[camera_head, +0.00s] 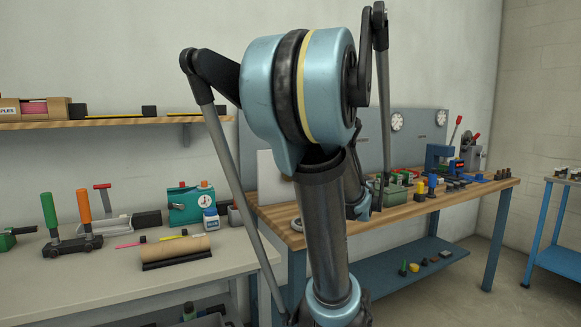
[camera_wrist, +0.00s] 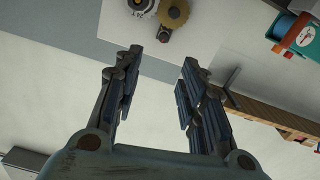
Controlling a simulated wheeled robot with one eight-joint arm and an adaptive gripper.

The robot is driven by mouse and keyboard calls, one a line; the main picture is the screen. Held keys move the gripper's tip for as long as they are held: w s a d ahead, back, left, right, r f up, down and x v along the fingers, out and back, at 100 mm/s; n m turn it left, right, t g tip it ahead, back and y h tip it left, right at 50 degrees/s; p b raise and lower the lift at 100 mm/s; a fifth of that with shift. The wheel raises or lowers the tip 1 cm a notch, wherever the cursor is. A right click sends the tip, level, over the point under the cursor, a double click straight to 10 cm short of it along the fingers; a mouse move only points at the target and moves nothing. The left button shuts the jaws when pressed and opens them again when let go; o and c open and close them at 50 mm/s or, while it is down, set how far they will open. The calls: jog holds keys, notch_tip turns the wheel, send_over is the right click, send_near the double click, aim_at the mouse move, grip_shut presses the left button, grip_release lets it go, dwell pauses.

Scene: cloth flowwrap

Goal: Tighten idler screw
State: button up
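My gripper (camera_wrist: 162,62) is open and empty in the wrist view, its two dark fingers spread apart. Beyond the fingertips is a white panel (camera_wrist: 215,40) with a brass-coloured toothed wheel (camera_wrist: 174,12) at the top edge. A small dark round part (camera_wrist: 163,35) sits just below the wheel, and a grey round part (camera_wrist: 140,4) is to its left, cut off by the frame. I cannot tell which part is the idler screw. In the head view my arm hides the gripper and most of the pale panel (camera_head: 270,178).
A wooden-topped bench (camera_head: 425,203) with several tools stands behind my arm. A pale bench (camera_head: 190,262) at left holds a cardboard roll (camera_head: 175,248), a teal gauge box (camera_head: 190,204) and orange- and green-handled tools. A wooden shelf (camera_head: 150,121) runs along the wall.

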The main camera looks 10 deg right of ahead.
jog(key=x, duration=1.1)
jog(key=a+x, duration=0.1)
jog(key=x, duration=0.5)
jog(key=shift+s, duration=0.1)
grip_shut()
